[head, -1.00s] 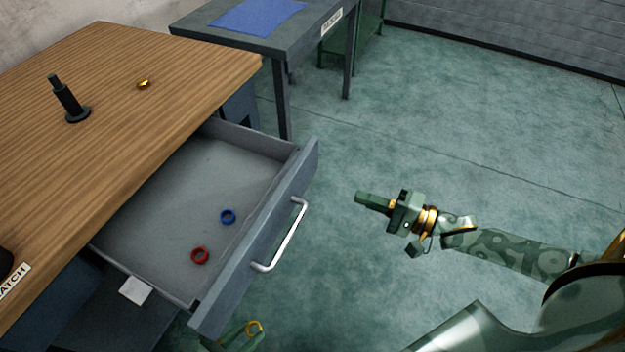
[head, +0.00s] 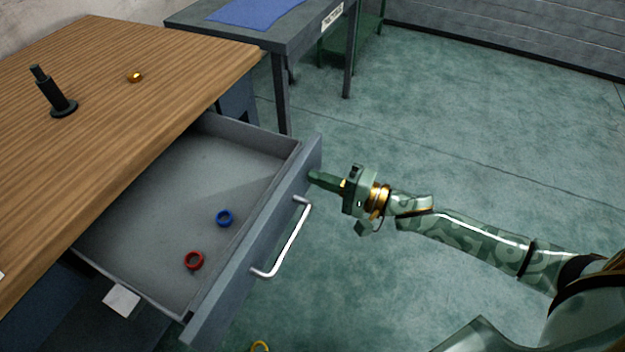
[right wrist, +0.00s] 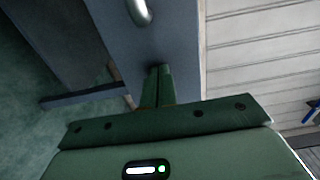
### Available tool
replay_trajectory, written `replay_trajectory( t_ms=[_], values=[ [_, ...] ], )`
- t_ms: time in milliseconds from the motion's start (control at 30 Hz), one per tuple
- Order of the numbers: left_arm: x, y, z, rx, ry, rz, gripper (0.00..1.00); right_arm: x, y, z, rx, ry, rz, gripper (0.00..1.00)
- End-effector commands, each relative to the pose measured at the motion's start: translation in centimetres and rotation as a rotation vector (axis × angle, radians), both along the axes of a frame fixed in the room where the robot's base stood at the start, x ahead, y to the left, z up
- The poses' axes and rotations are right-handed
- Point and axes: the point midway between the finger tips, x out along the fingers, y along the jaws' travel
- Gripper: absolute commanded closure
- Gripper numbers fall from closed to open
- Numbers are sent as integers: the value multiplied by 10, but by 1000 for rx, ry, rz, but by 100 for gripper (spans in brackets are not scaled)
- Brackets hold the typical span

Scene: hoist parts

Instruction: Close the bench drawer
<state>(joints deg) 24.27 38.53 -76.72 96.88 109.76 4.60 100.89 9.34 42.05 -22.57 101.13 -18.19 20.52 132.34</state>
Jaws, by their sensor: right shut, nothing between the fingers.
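The bench drawer (head: 190,180) is pulled well out from under the wooden bench top (head: 120,110). Its grey front panel (head: 232,285) carries a silver bar handle (head: 288,242). A blue ring (head: 224,218) and a red ring (head: 194,260) lie inside the drawer. My right gripper (head: 313,178) is shut and empty, its tips at the front panel's outer face, beyond the far end of the handle. In the right wrist view the shut fingers (right wrist: 158,85) point at the panel (right wrist: 180,40) and appear to touch it, with the handle (right wrist: 138,10) beside them. My left gripper is not clearly visible.
A black stepped post (head: 52,92) and a small brass piece (head: 135,77) stand on the bench top. A second grey table (head: 290,42) with a blue mat (head: 255,12) stands behind.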

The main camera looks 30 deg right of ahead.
Motion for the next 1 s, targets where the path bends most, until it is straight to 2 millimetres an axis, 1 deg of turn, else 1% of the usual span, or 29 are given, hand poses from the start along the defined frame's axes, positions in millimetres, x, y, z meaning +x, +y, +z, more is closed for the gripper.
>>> replay_trajectory(
  t_ms=[200, 367, 467, 567, 700, 867, 1000],
  values=[
    [0, 0, 1, 0, -1, 0, 94, 3, 2, 1, 1, -1, 0, 100],
    [1, 0, 6, 0, -6, 0, 94, 16, 12, 3, -1, -4, -1, 100],
    [2, 0, 11, 0, -10, 0, 94, 31, 23, 4, 1, -6, -1, 100],
    [2, 0, 15, 0, -14, 0, 94, 50, 38, 4, 1, -6, -2, 100],
    [3, 0, 17, 0, -16, 0, 94, 80, 62, 3, 2, -5, -1, 100],
    [2, 0, 12, 1, -11, 0, 94, 115, 90, 1, 2, -2, 0, 100],
    [0, 0, 2, 0, -2, 1, 94, 143, 111, -2, 0, 0, 0, 100]
  ],
)
